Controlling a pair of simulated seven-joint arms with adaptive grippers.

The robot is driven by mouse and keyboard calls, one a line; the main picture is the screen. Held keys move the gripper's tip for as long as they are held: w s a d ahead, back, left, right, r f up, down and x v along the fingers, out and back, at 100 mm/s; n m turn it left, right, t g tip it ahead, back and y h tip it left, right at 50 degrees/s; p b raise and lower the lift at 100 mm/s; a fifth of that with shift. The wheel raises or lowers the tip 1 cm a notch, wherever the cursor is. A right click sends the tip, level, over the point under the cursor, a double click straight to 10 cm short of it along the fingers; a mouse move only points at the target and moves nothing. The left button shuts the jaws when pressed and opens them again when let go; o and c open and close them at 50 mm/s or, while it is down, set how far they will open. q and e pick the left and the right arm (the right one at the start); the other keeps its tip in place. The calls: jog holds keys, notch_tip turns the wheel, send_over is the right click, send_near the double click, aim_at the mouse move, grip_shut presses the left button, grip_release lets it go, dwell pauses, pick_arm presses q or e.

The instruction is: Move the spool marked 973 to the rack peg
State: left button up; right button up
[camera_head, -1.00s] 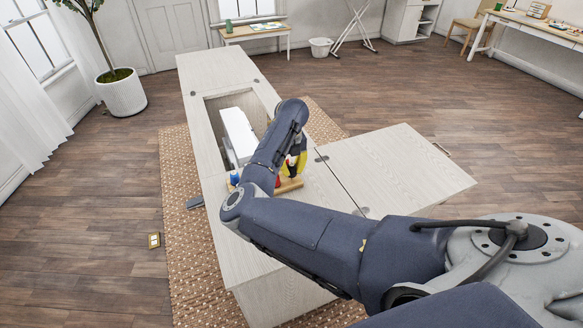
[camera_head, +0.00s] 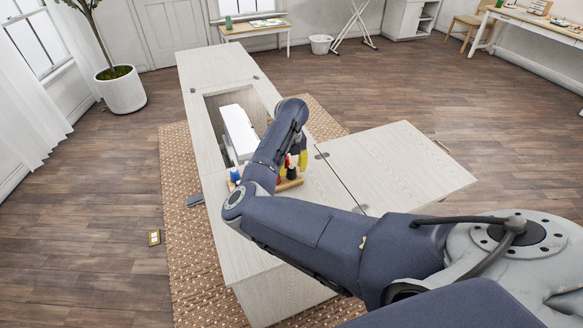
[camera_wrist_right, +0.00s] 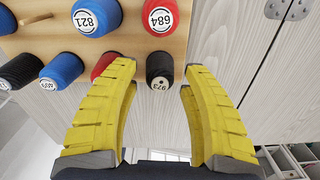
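The black spool marked 973 (camera_wrist_right: 159,68) sits at the near edge of the wooden spool rack (camera_wrist_right: 125,45) in the right wrist view. My right gripper (camera_wrist_right: 158,75) is open, its yellow fingers apart on either side of this spool. The right finger shows a gap from the spool; the left finger partly covers a neighbouring red spool (camera_wrist_right: 103,65). In the head view the right gripper (camera_head: 303,160) is above the rack (camera_head: 290,184), partly hidden by my forearm. My left gripper is not in view.
Blue spool 821 (camera_wrist_right: 97,17) and red spool 684 (camera_wrist_right: 160,17) stand close to spool 973. Another blue spool (camera_wrist_right: 62,70) and a black one (camera_wrist_right: 20,70) are at the left. The cabinet's side leaf (camera_head: 400,165) is clear. A white machine (camera_head: 238,130) sits in the cabinet opening.

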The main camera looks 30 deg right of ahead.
notch_tip(320, 180, up, 12)
dwell(0.8)
